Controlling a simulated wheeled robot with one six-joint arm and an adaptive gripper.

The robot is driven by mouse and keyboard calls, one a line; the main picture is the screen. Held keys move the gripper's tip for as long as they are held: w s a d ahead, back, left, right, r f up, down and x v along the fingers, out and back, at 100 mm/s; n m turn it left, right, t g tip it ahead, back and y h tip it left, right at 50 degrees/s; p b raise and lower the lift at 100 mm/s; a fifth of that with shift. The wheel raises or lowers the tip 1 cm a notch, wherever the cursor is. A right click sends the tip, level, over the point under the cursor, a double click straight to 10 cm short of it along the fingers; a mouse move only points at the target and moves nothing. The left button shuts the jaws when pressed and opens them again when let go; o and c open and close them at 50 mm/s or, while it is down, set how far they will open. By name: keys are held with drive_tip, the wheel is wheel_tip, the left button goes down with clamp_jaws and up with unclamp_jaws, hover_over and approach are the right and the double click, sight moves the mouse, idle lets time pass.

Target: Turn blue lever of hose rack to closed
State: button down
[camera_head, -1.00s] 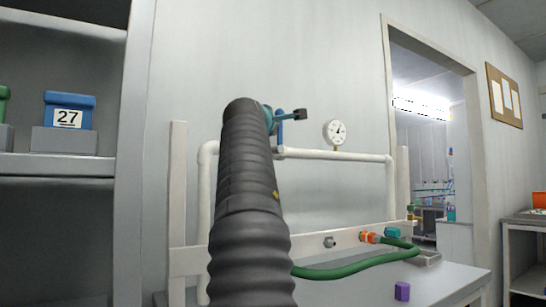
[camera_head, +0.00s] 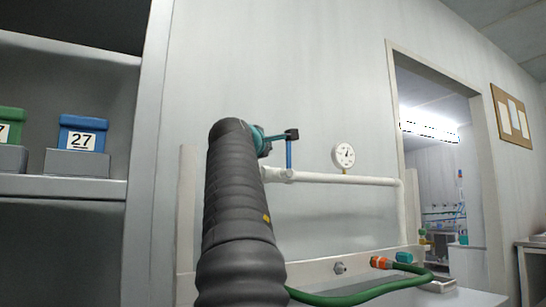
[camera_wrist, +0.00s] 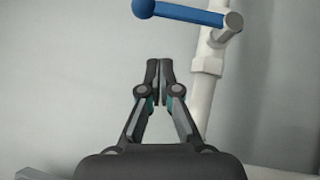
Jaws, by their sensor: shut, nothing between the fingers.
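The blue lever (camera_head: 289,153) of the hose rack stands upright above the white pipe (camera_head: 335,179) in the head view. In the wrist view the lever (camera_wrist: 190,14) runs across the top, with a ball at its left end and its pivot at the right on the white pipe (camera_wrist: 203,90). My gripper (camera_head: 291,135) overlaps the lever's upper end in the head view. In the wrist view my gripper (camera_wrist: 160,68) is shut and empty, below the lever in the picture, with a visible gap. My arm hides the rack's left part.
A pressure gauge (camera_head: 344,155) sits on the pipe right of the lever. A green hose (camera_head: 360,296) with an orange fitting (camera_head: 380,263) lies low on the right. Shelves with a blue bin (camera_head: 83,133) stand at left.

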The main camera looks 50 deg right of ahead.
drive_tip(key=r+b+v, duration=0.1)
drive_tip(key=v, duration=0.8)
drive_tip(key=shift+s+a+r+b, duration=0.2)
drive_tip(key=shift+r+b, duration=0.1)
drive_tip(key=shift+s, duration=0.1)
